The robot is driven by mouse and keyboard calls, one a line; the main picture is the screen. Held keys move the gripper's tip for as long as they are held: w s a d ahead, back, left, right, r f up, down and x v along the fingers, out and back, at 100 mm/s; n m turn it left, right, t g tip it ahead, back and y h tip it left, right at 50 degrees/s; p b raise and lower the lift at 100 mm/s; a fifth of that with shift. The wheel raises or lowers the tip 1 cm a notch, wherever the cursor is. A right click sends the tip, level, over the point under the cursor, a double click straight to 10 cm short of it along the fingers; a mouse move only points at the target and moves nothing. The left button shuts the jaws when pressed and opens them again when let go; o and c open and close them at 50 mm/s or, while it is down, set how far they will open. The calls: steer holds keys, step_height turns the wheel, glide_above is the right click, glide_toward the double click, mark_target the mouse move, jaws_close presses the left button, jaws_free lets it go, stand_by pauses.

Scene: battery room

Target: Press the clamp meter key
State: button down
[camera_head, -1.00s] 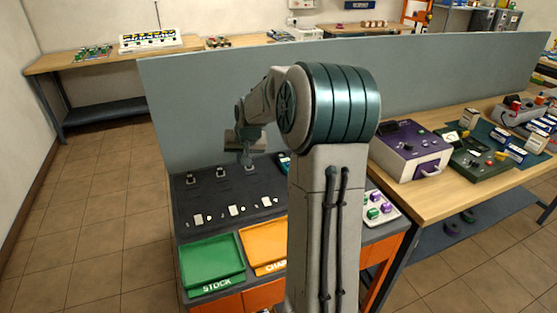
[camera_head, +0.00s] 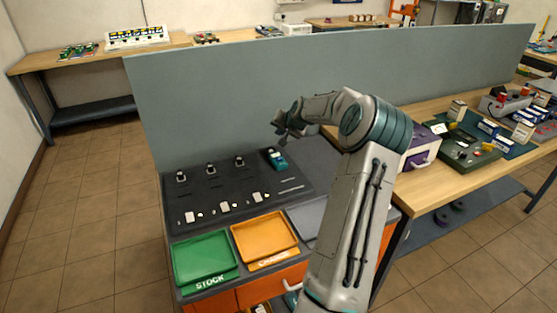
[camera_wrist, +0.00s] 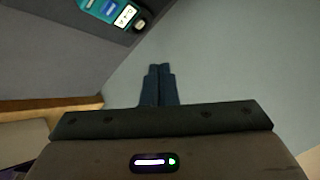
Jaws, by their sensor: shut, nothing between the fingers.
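The clamp meter (camera_head: 276,158) is a teal and dark device lying at the back right of the black panel in the head view. It also shows at the top left of the wrist view (camera_wrist: 112,10), cut off by the frame edge, with a white display, a blue patch and a dark rounded end. I cannot tell which part is its key. My gripper (camera_head: 281,142) is above and slightly to the right of the meter in the head view, apart from it. In the wrist view its two dark blue fingers (camera_wrist: 161,70) are together and empty, pointing toward the grey divider.
The black panel (camera_head: 230,219) holds several small black posts and white tags. A green STOCK tray (camera_head: 204,281) and an orange CHARGE tray (camera_head: 266,255) lie in front. The grey divider (camera_head: 220,100) stands behind. A purple box (camera_head: 420,150) is at right.

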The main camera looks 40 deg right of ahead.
steer(key=b, duration=0.4)
glide_above(279, 159)
steer(key=s, duration=0.1)
step_height(279, 159, down, 8)
steer(key=shift+r, duration=0.1)
steer(key=shift+f+b, duration=0.4)
steer(key=shift+f, duration=0.1)
steer(key=shift+f, duration=0.15)
stand_by(1.2)
steer(key=shift+f+b, duration=0.25)
steer(key=shift+b, duration=0.25)
steer(key=shift+f+b, duration=0.4)
stand_by(0.4)
steer(key=shift+r, duration=0.75)
